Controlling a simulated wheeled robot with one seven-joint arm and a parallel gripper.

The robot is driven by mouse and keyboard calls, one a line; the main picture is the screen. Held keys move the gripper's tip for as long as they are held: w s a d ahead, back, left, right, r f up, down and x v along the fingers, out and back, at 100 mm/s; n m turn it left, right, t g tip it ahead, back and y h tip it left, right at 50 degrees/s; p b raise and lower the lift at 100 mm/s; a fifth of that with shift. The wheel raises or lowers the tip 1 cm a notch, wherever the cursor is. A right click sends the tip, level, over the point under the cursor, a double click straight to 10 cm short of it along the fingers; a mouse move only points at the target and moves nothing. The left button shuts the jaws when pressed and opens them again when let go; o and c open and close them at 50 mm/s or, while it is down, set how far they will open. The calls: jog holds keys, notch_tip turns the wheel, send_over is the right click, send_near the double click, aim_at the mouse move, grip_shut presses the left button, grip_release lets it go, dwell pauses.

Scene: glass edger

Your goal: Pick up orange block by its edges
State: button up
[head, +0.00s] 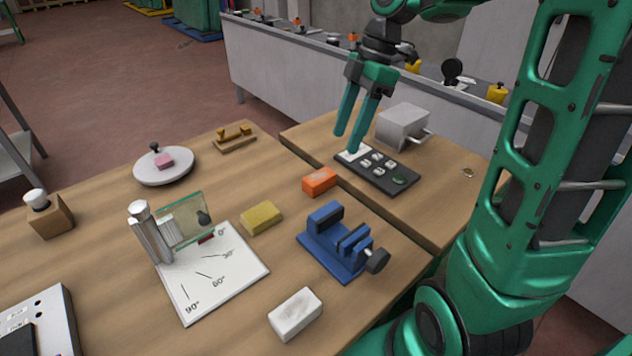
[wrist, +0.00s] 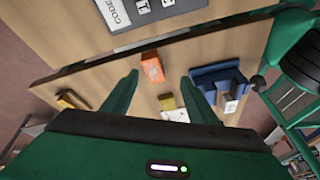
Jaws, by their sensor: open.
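The orange block (head: 319,181) lies on the wooden table, near its edge by the gap to the second table. In the wrist view the orange block (wrist: 152,67) shows beyond my fingertips, roughly between them in the picture. My gripper (head: 349,142) is open and empty, with green fingers pointing down. In the head view it hangs near the keypad, behind and to the right of the block. The open fingers also show in the wrist view (wrist: 160,78), apart from the block.
A black keypad (head: 384,175) and a grey box (head: 403,126) are on the second table. A blue vise (head: 325,246), yellow block (head: 262,218), white block (head: 296,314) and angle plate with glass (head: 229,285) stand on the front table. Bare wood surrounds the orange block.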

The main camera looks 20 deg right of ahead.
aim_at(320, 175)
jog(key=a+f+n, duration=0.1)
jog(key=w+a+f+n, duration=0.1)
jog(key=n, duration=0.1)
jog(key=w+a+f+n, duration=0.1)
jog(key=n, duration=0.1)
jog(key=shift+a+f+g, duration=0.35)
jog(key=shift+a+g, duration=0.05)
jog(key=shift+d+x, duration=0.1)
jog(key=shift+x, duration=1.5)
jog(key=shift+d+x, duration=0.15)
jog(key=shift+x, duration=1.45)
jog(key=shift+s, duration=0.1)
jog(key=shift+c, duration=0.7)
jog(key=c, duration=1)
